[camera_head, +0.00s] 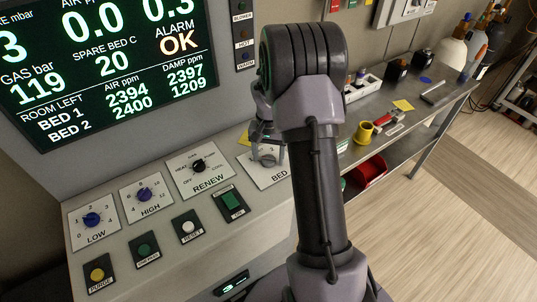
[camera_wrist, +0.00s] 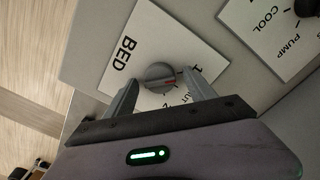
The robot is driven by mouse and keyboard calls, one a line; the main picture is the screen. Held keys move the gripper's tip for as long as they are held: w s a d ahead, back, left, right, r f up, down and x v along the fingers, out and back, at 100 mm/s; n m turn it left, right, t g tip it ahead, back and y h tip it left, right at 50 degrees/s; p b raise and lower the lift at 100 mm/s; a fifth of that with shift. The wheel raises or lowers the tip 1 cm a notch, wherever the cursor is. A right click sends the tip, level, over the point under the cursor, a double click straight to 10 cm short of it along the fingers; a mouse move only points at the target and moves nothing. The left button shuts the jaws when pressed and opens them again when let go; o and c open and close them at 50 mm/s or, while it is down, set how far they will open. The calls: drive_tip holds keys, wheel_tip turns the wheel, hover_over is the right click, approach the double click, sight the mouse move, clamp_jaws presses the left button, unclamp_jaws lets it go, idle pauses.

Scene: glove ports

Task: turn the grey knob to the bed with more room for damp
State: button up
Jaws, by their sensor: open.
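The grey knob (camera_wrist: 158,76) sits on the white BED plate (camera_wrist: 150,40) in the wrist view. My gripper (camera_wrist: 161,84) is open, one finger on each side of the knob, with gaps showing. In the head view my gripper (camera_head: 267,150) is over the BED plate (camera_head: 283,174) and the arm hides part of it. The screen (camera_head: 110,60) reads room left for damp: bed 1 2397, bed 2 1209.
The RENEW knob (camera_head: 198,165) and blue HIGH (camera_head: 144,194) and LOW (camera_head: 92,219) knobs lie left of the BED plate. A green switch (camera_head: 232,201) and white RESET button (camera_head: 188,227) are in front. A bench (camera_head: 420,112) with a yellow cup (camera_head: 365,132) stands right.

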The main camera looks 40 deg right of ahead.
sight(269, 157)
wheel_tip(269, 157, up, 17)
drive_tip(key=p, duration=0.4)
drive_tip(key=shift+r, duration=0.2)
